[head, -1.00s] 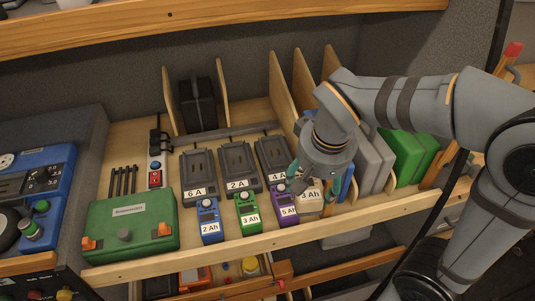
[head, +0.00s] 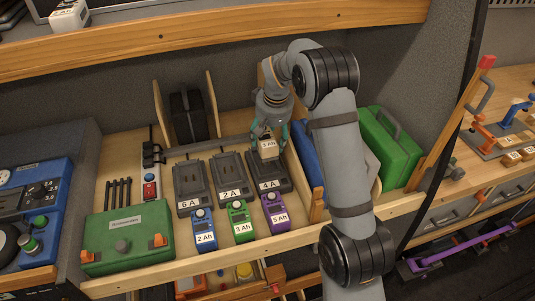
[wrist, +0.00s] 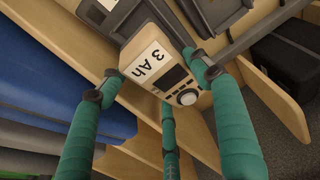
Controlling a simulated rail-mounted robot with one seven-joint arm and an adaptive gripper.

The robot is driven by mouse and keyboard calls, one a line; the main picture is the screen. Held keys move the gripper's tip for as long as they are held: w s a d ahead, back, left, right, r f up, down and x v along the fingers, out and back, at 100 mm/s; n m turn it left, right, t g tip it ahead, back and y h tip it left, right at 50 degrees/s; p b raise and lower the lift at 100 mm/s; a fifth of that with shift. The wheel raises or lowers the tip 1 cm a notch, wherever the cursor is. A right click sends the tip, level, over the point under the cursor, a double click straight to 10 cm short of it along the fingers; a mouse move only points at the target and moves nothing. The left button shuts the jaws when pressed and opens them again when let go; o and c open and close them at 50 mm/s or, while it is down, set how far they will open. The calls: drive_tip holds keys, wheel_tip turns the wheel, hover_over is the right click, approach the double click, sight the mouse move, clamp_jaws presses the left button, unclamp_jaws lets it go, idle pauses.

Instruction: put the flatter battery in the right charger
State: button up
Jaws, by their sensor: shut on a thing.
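My gripper (head: 269,138) is shut on a beige battery (head: 268,152) labelled 3 Ah. The beige battery fills the middle of the wrist view (wrist: 152,62), with my green fingers around it. In the head view it is at the upper part of the 4 A charger (head: 272,172); I cannot tell whether they touch. The 2 A charger (head: 231,179) and 6 A charger (head: 189,184) stand to its left, with no battery in them. Blue 2 Ah (head: 203,229), green 3 Ah (head: 239,221) and purple 5 Ah (head: 275,213) batteries stand in front of the chargers.
A wooden divider (head: 213,103) and a black case (head: 188,115) stand behind the chargers. A green case (head: 390,148) and blue case (head: 305,152) are to the right. A green box (head: 127,238) and a power strip (head: 150,170) are to the left. A wooden front rail (head: 190,262) edges the shelf.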

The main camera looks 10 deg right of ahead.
drive_tip(key=shift+s+p+x, duration=0.15)
drive_tip(key=shift+s+x, duration=0.05)
drive_tip(key=shift+x, duration=0.7)
drive_tip(key=shift+s+p+x, duration=0.2)
drive_tip(key=shift+x, duration=0.7)
drive_tip(key=shift+s+p+x, duration=0.15)
drive_tip(key=shift+s+x, duration=0.05)
drive_tip(key=shift+x, duration=0.7)
drive_tip(key=shift+f, duration=0.1)
drive_tip(key=shift+s, duration=0.1)
drive_tip(key=shift+f, duration=0.15)
drive_tip(key=o, duration=1.7)
drive_tip(key=shift+o, duration=0.3)
drive_tip(key=shift+r, duration=0.5)
drive_tip(key=b+v, duration=0.2)
drive_tip(key=v, duration=0.9)
drive_tip(key=shift+s+d+r, duration=0.1)
drive_tip(key=shift+s, duration=0.15)
